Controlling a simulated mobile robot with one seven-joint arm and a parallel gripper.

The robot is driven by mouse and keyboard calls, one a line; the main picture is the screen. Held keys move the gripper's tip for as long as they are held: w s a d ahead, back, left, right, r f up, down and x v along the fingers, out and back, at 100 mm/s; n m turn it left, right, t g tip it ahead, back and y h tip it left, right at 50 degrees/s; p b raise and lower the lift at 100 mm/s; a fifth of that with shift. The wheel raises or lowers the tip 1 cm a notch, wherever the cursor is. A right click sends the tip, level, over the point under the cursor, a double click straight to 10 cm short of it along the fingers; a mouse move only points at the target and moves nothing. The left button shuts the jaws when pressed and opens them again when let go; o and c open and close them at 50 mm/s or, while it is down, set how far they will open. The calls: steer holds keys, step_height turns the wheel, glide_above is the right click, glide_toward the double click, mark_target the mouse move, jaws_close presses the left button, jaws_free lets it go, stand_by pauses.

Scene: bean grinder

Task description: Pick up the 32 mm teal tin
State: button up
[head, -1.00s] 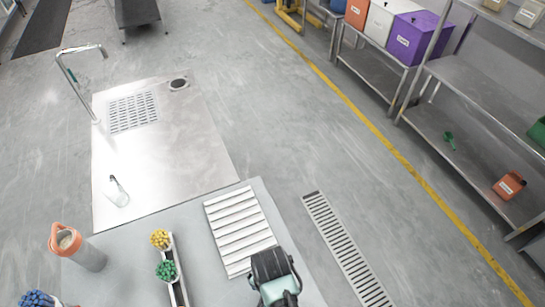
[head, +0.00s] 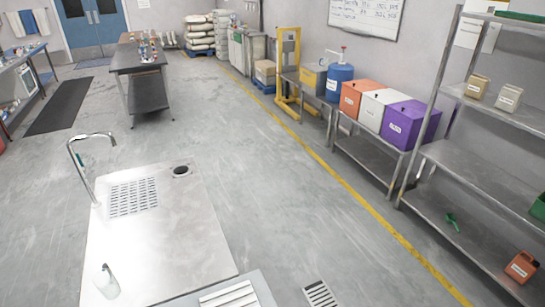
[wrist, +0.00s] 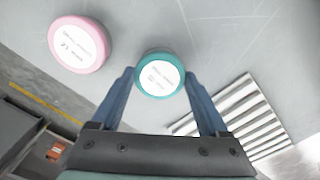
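The teal tin (wrist: 160,75) shows in the wrist view, its round white label facing the camera and a teal rim around it. It stands on a grey worktop. My gripper (wrist: 159,75) is open, with one blue finger at each side of the tin's near edge. The fingertips look very close to the rim; whether they touch it I cannot tell. The head view shows neither the tin nor my gripper.
A pink tin (wrist: 79,44) with a white label stands left of the teal one. A ribbed white tray (wrist: 241,117) lies to the right. In the head view, a steel sink counter (head: 160,240) is in front, and shelving (head: 470,170) stands right.

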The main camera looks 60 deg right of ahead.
steer(key=c, duration=0.6)
steer(key=shift+r, duration=0.1)
